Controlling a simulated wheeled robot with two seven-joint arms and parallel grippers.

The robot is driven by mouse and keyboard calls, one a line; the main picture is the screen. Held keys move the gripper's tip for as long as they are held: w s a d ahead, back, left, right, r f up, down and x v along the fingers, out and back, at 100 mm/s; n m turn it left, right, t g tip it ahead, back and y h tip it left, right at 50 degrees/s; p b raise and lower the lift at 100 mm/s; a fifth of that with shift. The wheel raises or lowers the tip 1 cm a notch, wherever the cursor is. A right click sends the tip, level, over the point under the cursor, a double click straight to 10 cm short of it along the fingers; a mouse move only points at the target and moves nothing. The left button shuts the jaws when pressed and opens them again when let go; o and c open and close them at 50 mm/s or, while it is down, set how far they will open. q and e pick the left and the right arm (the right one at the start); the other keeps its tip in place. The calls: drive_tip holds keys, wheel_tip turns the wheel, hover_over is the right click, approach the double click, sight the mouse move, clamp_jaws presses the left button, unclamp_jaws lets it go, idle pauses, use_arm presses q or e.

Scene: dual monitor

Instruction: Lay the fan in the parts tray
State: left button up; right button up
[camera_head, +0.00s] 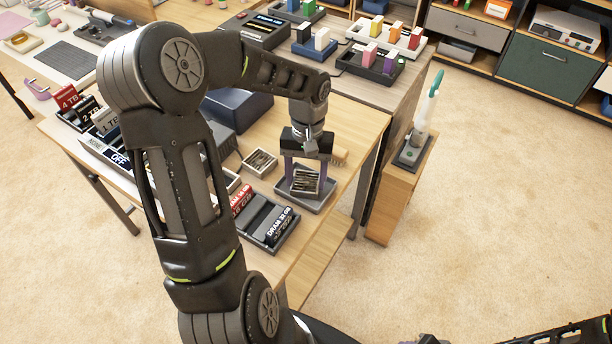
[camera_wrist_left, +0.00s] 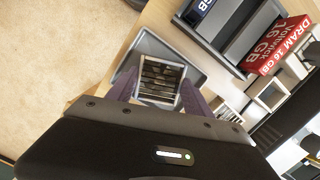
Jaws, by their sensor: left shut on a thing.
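The fan (camera_head: 305,182) is a small square with a pale frame and dark slats. My left gripper (camera_head: 306,174) is shut on it, with one purple finger on each side. The parts tray (camera_head: 322,200) is a shallow grey tray near the table's right edge. The fan is over or inside the tray; I cannot tell whether it touches the bottom. In the left wrist view the fan (camera_wrist_left: 160,78) sits between the purple fingers, with the tray (camera_wrist_left: 146,43) behind it. My right gripper is not in view.
A similar slatted square part (camera_head: 260,162) lies left of the tray. DRAM boxes in a dark holder (camera_head: 268,222) stand at the front left. The table edge is close on the right.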

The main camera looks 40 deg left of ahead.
sight(307, 175)
use_arm(q)
drive_tip(key=shift+f, duration=0.15)
drive_tip(key=o, duration=1.4)
wheel_tip(307, 175, up, 12)
drive_tip(key=w, duration=0.1)
drive_tip(key=shift+w+a, duration=0.3)
drive_tip(key=shift+a, duration=0.1)
